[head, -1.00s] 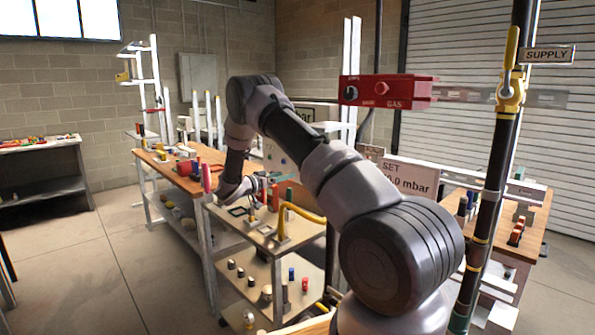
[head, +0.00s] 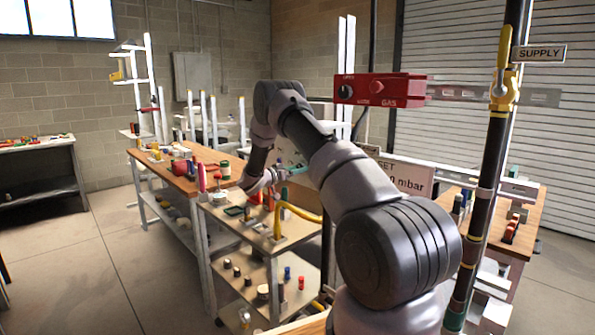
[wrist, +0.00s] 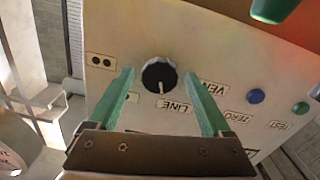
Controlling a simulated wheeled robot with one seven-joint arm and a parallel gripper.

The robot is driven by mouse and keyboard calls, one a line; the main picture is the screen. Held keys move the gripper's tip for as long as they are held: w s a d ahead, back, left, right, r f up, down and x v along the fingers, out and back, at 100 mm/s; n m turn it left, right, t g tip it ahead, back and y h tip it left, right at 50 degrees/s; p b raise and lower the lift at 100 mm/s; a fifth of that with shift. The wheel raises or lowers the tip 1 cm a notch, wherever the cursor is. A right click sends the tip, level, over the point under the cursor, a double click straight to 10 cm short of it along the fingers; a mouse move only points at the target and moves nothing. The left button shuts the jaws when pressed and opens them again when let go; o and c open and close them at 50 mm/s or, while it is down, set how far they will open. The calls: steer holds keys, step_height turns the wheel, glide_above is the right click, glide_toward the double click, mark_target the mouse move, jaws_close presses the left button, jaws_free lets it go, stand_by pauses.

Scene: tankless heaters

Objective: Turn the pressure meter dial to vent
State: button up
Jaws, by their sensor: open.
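The pressure meter's pale panel (wrist: 215,45) fills much of the wrist view. Its round dial (wrist: 160,77) is black with a light rim, and its white pointer mark faces down, near the LINE label (wrist: 174,106). The partly visible VENT label (wrist: 212,88) is to the dial's right. My gripper (wrist: 159,72) is open, with one teal finger on each side of the dial in the picture. I cannot tell whether either finger touches it. In the head view my gripper (head: 292,170) is small and partly behind my arm; the dial is not discernible there.
The panel also has a blue button (wrist: 256,96) and a green button (wrist: 301,108). A red gas box (head: 380,90) and black supply pipe (head: 490,170) stand to the right. The floor at left is clear.

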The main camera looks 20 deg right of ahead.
jaws_close()
steer(key=shift+n, duration=0.3)
steer(key=n, duration=0.8)
steer(key=shift+n, duration=0.3)
stand_by(0.4)
jaws_free()
